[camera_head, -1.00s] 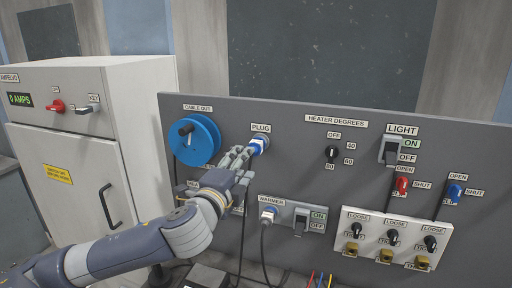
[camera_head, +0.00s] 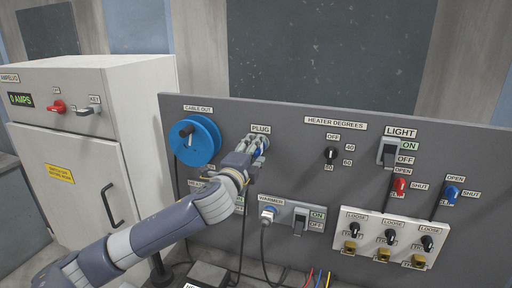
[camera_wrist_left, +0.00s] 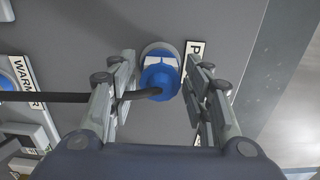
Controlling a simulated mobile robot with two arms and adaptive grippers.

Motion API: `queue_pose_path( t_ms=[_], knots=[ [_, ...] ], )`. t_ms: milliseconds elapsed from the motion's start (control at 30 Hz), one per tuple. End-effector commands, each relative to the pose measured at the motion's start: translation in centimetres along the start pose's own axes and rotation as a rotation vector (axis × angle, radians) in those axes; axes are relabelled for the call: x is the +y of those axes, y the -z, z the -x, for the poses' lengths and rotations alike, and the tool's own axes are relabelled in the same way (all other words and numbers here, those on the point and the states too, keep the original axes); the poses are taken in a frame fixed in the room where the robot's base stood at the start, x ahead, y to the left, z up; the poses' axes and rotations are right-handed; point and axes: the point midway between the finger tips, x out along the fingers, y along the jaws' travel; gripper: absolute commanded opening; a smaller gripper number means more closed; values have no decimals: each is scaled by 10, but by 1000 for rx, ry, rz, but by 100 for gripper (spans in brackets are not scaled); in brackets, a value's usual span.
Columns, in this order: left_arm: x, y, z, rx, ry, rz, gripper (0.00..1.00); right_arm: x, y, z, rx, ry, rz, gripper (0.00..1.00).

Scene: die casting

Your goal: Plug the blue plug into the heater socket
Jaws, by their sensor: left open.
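The blue plug (camera_wrist_left: 160,80) sits in its holder on the grey panel under the PLUG label (camera_head: 261,128). Its black cable runs off to the left in the wrist view. My left gripper (camera_head: 258,148) is open, with one finger on each side of the plug; gaps show between the fingers and the plug. In the head view the fingers cover most of the plug. The heater label (camera_head: 197,184) shows partly beside my left wrist, and the heater socket is hidden behind the arm. My right gripper is not in view.
A blue cable reel (camera_head: 194,153) is left of the plug. Below, the warmer plug (camera_head: 268,214) with its hanging cable sits by a switch (camera_head: 300,222). The heater dial (camera_head: 331,154), light switch (camera_head: 388,152) and valve block (camera_head: 392,240) are to the right. A grey cabinet (camera_head: 60,150) stands left.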

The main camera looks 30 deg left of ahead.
Motion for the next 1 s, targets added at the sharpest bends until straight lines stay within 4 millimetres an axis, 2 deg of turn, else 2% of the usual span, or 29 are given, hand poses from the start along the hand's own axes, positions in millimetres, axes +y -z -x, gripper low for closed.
queue_pose_path(
  t_ms=[167, 300, 367, 1000],
  knots=[
    [0, 0, 0, 0, 0, 0, 43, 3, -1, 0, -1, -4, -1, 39],
    [0, 0, 0, 0, 0, 0, 11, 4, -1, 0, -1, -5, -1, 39],
    [0, 0, 0, 0, 0, 0, 0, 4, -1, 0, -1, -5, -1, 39],
    [0, 0, 7, 0, 0, -1, 0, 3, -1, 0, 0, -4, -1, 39]
  ],
)
